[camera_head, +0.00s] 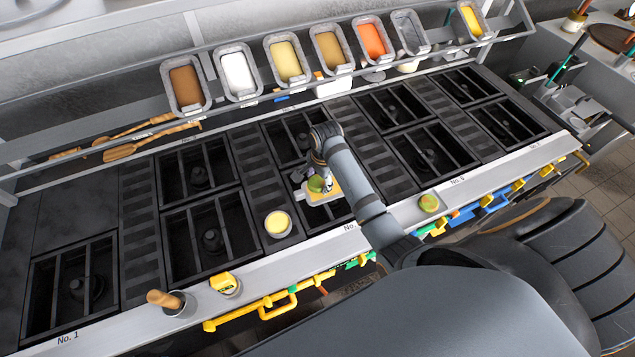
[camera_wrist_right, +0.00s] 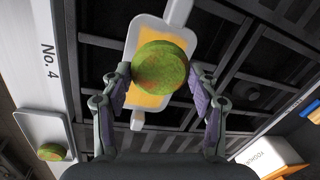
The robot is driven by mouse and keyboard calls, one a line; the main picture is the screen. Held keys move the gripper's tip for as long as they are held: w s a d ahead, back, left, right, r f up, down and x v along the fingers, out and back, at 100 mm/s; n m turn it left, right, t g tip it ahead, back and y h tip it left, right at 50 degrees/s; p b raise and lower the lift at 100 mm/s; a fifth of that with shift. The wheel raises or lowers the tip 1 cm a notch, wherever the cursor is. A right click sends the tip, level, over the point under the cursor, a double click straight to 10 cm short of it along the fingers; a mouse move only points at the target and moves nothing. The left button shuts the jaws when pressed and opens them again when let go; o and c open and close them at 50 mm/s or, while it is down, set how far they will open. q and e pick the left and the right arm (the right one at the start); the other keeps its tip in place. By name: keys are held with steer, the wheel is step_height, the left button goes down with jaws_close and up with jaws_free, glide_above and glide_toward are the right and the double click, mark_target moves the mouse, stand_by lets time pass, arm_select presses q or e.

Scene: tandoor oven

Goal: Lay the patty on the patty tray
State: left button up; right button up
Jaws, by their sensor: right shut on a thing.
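My right gripper (camera_wrist_right: 160,70) is shut on a round green patty with brownish patches (camera_wrist_right: 161,62), one finger on each side. A small white-rimmed tray with a yellow-orange surface (camera_wrist_right: 149,100) lies beneath the patty in the right wrist view. I cannot tell whether the patty touches it. In the head view the gripper (camera_head: 321,179), held patty (camera_head: 316,184) and yellow-surfaced tray (camera_head: 334,193) are over the middle grates. My left gripper is out of view.
Black grates (camera_head: 201,236) surround the tray. A cup of yellow content (camera_head: 278,223) stands to the left. A wooden-handled tool in a cup (camera_head: 168,301) and a yellow item (camera_head: 223,283) stand on the front ledge. Several food bins (camera_head: 238,75) line the back shelf.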

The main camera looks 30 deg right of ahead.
mark_target(318, 181)
steer(key=shift+w+f, duration=0.2)
steer(key=shift+f, duration=0.05)
steer(key=shift+w+f, duration=0.2)
steer(key=shift+f, duration=0.1)
step_height(318, 181, down, 2)
steer(key=shift+f+p, duration=0.15)
steer(key=shift+p, duration=0.75)
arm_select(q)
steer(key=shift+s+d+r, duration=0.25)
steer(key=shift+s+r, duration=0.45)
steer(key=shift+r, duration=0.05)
arm_select(e)
steer(key=shift+f, duration=0.3)
steer(key=shift+f, duration=0.1)
steer(key=o, duration=1.2)
steer(key=shift+c, duration=0.2)
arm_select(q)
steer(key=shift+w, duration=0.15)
